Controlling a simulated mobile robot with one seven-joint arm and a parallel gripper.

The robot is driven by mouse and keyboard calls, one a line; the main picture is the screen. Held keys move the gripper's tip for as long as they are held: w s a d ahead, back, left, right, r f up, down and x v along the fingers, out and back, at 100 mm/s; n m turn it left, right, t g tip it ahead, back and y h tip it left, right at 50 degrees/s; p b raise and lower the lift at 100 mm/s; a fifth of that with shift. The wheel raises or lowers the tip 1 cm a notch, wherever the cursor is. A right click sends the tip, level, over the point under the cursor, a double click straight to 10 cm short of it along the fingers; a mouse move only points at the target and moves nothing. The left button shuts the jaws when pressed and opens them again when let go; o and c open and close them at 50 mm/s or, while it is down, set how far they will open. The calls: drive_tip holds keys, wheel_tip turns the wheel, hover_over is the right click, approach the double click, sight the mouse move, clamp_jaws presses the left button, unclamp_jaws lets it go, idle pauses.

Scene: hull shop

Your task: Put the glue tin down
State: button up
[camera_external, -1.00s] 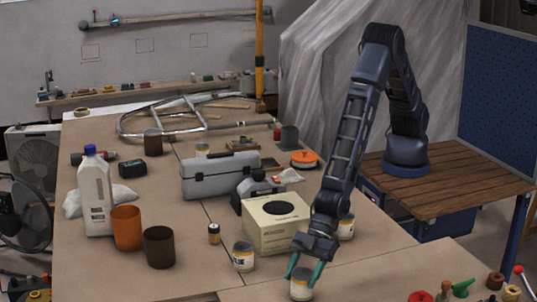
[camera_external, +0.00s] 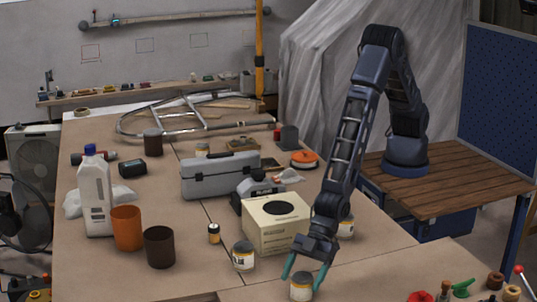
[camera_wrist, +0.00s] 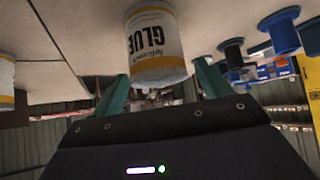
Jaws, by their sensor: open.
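The glue tin (camera_external: 301,289), white with a yellow band and a grey lid, stands upright on the bench at the bottom of the external view. In the wrist view the tin (camera_wrist: 155,48) appears upside down, with "GLUE" on its label. My gripper (camera_external: 304,279) is open above and around the tin's top. Its teal fingers are spread on either side, and in the wrist view a gap shows between the tin and each finger of my gripper (camera_wrist: 160,78).
Similar tins stand to the left (camera_external: 243,257) and behind my wrist (camera_external: 346,228). A cream box (camera_external: 277,232) is close behind my gripper. Spools, one of them blue (camera_wrist: 279,28), show in the wrist view. The bench (camera_external: 385,275) right of the tin has free room.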

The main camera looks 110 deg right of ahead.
drive_tip(key=v, duration=1.2)
drive_tip(key=shift+f, duration=0.1)
drive_tip(key=s+d+r+m+h, duration=0.15)
drive_tip(key=s+d+r, duration=0.25)
drive_tip(key=d+r, duration=0.85)
drive_tip(key=s+d+r+m+h, duration=0.15)
drive_tip(key=s+d+r, duration=0.25)
drive_tip(key=d+r, duration=0.9)
drive_tip(key=s+d+r+m+g+h, duration=0.1)
drive_tip(key=s+d+m, duration=0.1)
drive_tip(key=s+d, duration=0.9)
drive_tip(key=s+d+r+m+g+h, duration=0.1)
drive_tip(key=s+d+m, duration=0.1)
drive_tip(key=s+d, duration=1)
drive_tip(key=s, duration=0.6)
drive_tip(key=shift+d+r+g, duration=0.25)
drive_tip(key=shift+r+g, duration=0.05)
drive_tip(key=shift+r, duration=0.1)
drive_tip(key=shift+o, duration=0.4)
drive_tip(key=shift+s, duration=0.15)
